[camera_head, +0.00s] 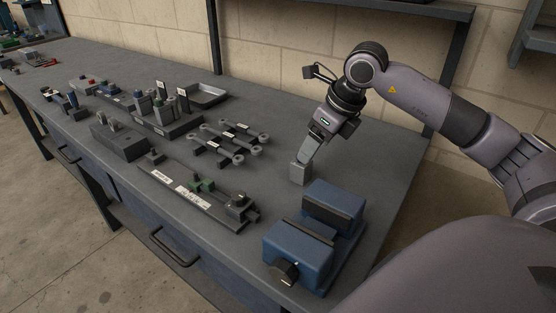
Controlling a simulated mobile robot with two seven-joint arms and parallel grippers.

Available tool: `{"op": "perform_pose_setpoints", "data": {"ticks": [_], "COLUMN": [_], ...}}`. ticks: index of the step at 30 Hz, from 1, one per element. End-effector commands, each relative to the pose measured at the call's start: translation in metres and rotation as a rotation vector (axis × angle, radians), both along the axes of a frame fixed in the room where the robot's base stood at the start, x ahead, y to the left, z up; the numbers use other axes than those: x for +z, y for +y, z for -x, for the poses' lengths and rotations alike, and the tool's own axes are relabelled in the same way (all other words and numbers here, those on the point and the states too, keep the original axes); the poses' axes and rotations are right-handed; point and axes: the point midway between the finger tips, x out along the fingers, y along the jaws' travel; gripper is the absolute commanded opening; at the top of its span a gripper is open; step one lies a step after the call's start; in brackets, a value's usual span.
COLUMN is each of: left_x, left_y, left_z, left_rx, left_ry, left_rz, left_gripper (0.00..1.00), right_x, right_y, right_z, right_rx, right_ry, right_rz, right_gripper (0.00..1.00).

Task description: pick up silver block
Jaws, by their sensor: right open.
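The silver block (299,174) stands upright on the grey workbench, right of the middle, just behind the blue vise. My right gripper (306,155) reaches down from the right with its fingers at the top of the block. It is open, though the gap between the fingers is hard to see from here. I cannot tell whether a finger touches the block. My left gripper is not in view.
A blue vise (303,249) stands in front of the block, close to it. Linkage arms (229,143) lie to the left, with a labelled rail fixture (190,195) nearer the front edge. A dark tray (205,95) sits behind. The bench at the back right is clear.

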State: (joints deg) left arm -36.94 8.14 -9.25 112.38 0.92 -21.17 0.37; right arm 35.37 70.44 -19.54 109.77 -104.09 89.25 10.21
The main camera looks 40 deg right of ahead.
Motion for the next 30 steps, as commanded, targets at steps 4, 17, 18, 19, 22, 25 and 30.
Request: {"op": "perform_pose_setpoints", "data": {"ticks": [4,17,18,19,22,25,30], "left_x": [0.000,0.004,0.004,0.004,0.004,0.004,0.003], "left_y": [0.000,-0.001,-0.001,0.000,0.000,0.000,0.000], "left_z": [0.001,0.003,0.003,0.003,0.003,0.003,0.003], "left_rx": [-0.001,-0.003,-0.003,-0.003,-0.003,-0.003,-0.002], "left_ry": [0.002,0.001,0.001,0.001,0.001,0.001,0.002], "left_rz": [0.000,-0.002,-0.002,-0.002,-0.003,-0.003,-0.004], "left_gripper": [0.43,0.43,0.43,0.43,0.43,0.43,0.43], "right_x": [-0.004,-0.056,-0.060,-0.063,-0.068,-0.068,-0.068], "right_y": [0.001,0.012,0.012,0.012,0.013,0.013,0.012], "right_z": [-0.001,-0.015,-0.017,-0.019,-0.021,-0.021,-0.021], "right_rx": [0.001,0.000,0.000,0.000,0.001,0.001,0.001], "right_ry": [0.001,0.002,0.002,0.001,0.000,-0.001,-0.001], "right_rz": [-0.001,-0.005,-0.004,-0.004,-0.002,-0.001,-0.001], "right_gripper": [0.70,0.70,0.70,0.70,0.70,0.70,0.51]}}
